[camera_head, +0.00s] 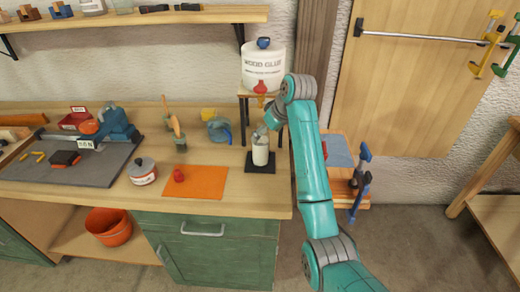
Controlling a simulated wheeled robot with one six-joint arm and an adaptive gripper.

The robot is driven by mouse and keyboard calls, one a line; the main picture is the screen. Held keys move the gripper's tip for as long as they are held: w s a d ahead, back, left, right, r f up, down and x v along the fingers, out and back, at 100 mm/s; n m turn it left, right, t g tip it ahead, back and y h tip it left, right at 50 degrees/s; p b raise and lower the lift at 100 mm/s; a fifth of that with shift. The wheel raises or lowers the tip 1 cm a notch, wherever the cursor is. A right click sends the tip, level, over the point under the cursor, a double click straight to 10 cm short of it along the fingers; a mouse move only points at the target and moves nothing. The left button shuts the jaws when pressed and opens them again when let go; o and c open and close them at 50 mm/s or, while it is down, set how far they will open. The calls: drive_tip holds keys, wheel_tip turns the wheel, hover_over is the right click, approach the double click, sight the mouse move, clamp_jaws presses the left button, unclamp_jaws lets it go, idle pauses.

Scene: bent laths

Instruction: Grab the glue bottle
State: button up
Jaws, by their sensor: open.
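A small whitish bottle (260,155), which looks like the glue bottle, stands upright on a black pad (262,168) at the right end of the workbench. It is below the red tap of a large white tub labelled WOOD GLUE (263,70). My gripper (264,131) is open, just above or at the top of the bottle. Its fingers are small here, and I cannot tell whether they touch the bottle. My arm comes in from the lower right and hides part of the tub's stand.
An orange mat (196,182) with a small red piece (179,175) lies left of the bottle. Blue clamps (361,182) are to the right.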

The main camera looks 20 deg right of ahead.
drive_tip(key=shift+d+x, duration=0.1)
drive_tip(key=shift+x, duration=1.5)
drive_tip(key=shift+d+x, duration=0.15)
drive_tip(key=shift+x, duration=1.4)
drive_tip(key=shift+w, duration=0.2)
drive_tip(key=c, duration=1.6)
drive_tip(key=shift+r, duration=0.15)
